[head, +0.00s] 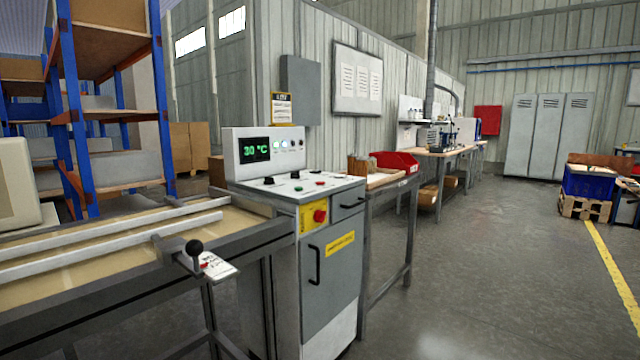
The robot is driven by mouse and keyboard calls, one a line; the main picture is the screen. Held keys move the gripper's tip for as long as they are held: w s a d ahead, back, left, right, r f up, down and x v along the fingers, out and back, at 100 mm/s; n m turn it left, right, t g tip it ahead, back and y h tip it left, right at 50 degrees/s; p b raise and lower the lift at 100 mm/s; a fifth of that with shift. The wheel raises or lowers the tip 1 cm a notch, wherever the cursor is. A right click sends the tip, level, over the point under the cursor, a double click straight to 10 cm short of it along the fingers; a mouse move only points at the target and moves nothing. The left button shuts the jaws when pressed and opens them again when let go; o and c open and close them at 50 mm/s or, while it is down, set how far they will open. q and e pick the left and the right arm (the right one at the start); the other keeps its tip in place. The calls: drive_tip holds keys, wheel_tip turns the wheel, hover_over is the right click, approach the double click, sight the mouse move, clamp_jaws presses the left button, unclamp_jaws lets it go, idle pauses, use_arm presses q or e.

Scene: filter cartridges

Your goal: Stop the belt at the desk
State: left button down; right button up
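The control desk (333,265) is a grey-white cabinet in the middle of the head view. Its upright panel (268,148) has a dark display reading 30 °C in green, with a lit light and small knobs beside it. Its sloped top (293,187) carries dark knobs and small buttons, one of them red. A red mushroom button (320,216) sits on a yellow plate on the front. The belt (90,250) is tan, runs in from the left between pale rails and ends at the desk. Neither of my grippers is in view.
A lever with a black knob (194,248) stands at the belt's near edge, beside a small white label plate. A workbench with a red bin (395,161) adjoins the desk on the right. Blue-and-orange shelving (80,110) stands behind the belt.

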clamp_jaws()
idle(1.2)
